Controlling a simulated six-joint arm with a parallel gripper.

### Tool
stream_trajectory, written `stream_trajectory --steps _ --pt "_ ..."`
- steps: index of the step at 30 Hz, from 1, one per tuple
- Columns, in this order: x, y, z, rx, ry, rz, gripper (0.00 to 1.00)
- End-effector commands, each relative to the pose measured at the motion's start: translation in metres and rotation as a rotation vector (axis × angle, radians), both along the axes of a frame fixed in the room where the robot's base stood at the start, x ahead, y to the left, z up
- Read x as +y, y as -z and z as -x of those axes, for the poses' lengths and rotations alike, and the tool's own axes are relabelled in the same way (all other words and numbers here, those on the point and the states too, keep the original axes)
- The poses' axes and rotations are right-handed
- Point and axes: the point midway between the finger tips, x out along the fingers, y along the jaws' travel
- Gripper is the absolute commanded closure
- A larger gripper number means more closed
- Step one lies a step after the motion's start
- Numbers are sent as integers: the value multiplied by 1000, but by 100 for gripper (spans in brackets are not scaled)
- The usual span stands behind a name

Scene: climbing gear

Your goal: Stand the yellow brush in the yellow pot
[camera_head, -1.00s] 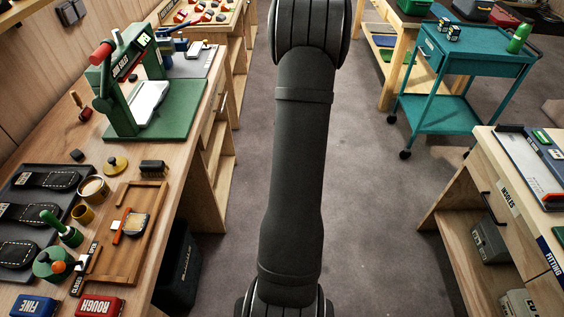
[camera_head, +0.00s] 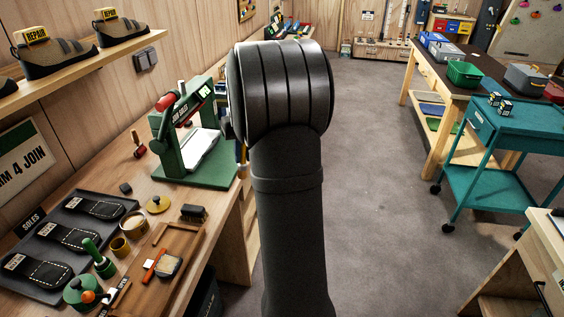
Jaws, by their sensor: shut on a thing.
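Two yellow pots stand on the left bench: a wider one (camera_head: 134,224) with pale contents, and a smaller one (camera_head: 120,247) that looks empty. A yellow lid (camera_head: 157,204) with a knob lies just behind them. My gripper is hidden behind my thick black arm, which fills the middle of the picture. A small yellow, upright sliver (camera_head: 243,157) shows at the arm's left edge, beside the green press. It may be part of the yellow brush, but too little shows to be sure.
A green handle stands in a small green pot (camera_head: 105,268), close to the yellow pots. A wooden tray (camera_head: 202,243) and a dark brush (camera_head: 193,212) lie to their right. The green press (camera_head: 190,150) stands behind. A teal cart (camera_head: 520,130) is far right.

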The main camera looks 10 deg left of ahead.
Motion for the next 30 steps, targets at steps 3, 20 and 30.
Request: stream_trajectory --steps 3,20,30 --pt "42 -26 26 -25 -159 9 100" --pt "186 -66 151 -105 -721 16 100" --pt "261 -24 229 -141 -1014 0 100"
